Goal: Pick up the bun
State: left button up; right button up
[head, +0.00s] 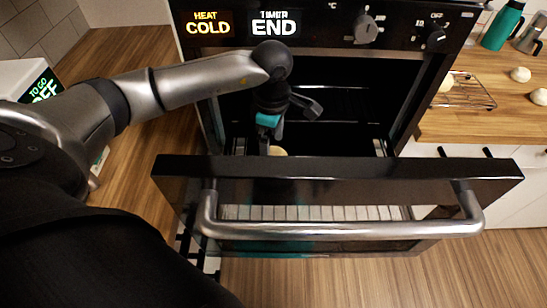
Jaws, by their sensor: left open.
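My left arm reaches in from the left over the open oven door. My left gripper (268,138) points down inside the oven, just behind the door's top edge, with its jaws apart. A pale tan bun (278,151) shows only as a small sliver beside the fingers. The door's top edge hides the rest of it and the fingertips, so I cannot tell whether they touch it. Other pale buns lie on the right counter: one (520,74) at the back, one (539,96) at the right edge, and one (447,83) at the wire rack.
The oven door (335,180) hangs open with a thick metal handle (340,230) across its front. The control panel above reads "HEAT COLD" and "TIMER END". A wire rack (470,92) sits on the right wooden counter (470,122), which has bare room in front.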

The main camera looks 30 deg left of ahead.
aim_at(272, 152)
pick_arm(q)
notch_tip(272, 152, down, 4)
jog(key=shift+a+r, duration=0.1)
jog(key=shift+r, duration=0.05)
jog(key=c, duration=1.1)
jog(key=shift+r, duration=0.15)
